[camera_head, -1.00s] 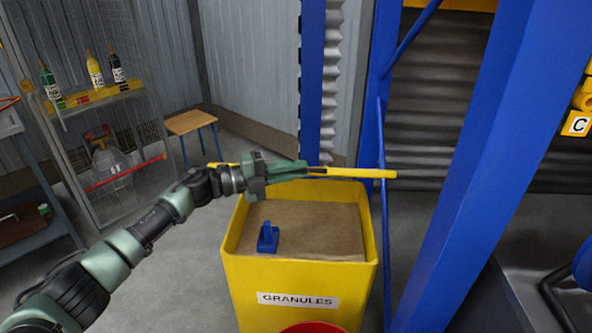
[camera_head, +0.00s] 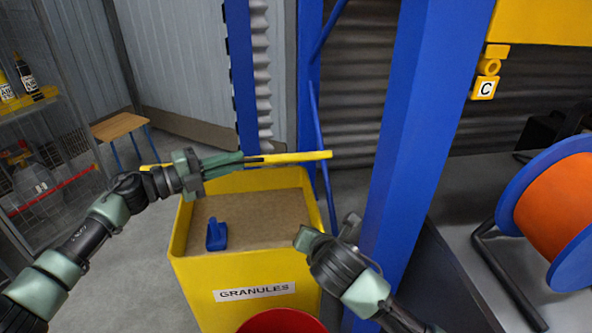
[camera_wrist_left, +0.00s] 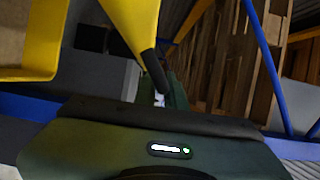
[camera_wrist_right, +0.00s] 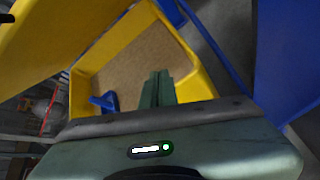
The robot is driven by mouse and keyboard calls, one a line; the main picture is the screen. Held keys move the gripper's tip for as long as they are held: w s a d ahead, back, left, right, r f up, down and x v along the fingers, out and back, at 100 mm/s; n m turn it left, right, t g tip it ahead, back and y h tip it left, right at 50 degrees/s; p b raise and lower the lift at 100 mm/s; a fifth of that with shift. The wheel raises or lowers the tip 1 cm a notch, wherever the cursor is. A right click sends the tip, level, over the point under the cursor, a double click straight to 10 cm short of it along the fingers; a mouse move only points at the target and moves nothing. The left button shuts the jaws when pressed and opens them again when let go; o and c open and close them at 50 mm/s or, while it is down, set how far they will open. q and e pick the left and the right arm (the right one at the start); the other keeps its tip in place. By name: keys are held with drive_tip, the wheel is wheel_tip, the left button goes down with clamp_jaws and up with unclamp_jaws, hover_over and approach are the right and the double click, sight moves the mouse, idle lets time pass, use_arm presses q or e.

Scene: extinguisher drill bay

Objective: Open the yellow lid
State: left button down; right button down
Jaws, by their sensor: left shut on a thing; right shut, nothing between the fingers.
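The yellow lid (camera_head: 290,157) is raised above the yellow granules bin (camera_head: 190,277) and shows almost edge-on in the head view. My left gripper (camera_head: 252,160) is shut on the lid's edge. In the left wrist view the lid (camera_wrist_left: 136,22) runs down to the finger. The bin's top is uncovered, with brown granules (camera_head: 262,212) and a blue scoop (camera_head: 216,236) inside. My right gripper (camera_head: 328,232) is shut and empty at the bin's right side. In the right wrist view its closed fingers (camera_wrist_right: 157,90) point towards the granules, with the lid (camera_wrist_right: 50,40) at upper left.
A blue post (camera_head: 412,130) stands close to my right arm, and a thin blue brace (camera_head: 322,150) runs behind the bin. A grey bench with an orange and blue reel (camera_head: 560,210) is at right. A red round thing (camera_head: 282,322) sits before the bin. A wooden stool (camera_head: 118,126) stands back left.

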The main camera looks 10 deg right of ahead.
wheel_tip(320, 180, up, 11)
drive_tip(key=a+n+t, duration=0.2)
drive_tip(key=n, duration=0.4)
drive_tip(key=w+a, duration=0.1)
drive_tip(key=w, duration=1.1)
drive_tip(key=shift+f+t, duration=0.2)
drive_tip(key=shift+t, duration=0.1)
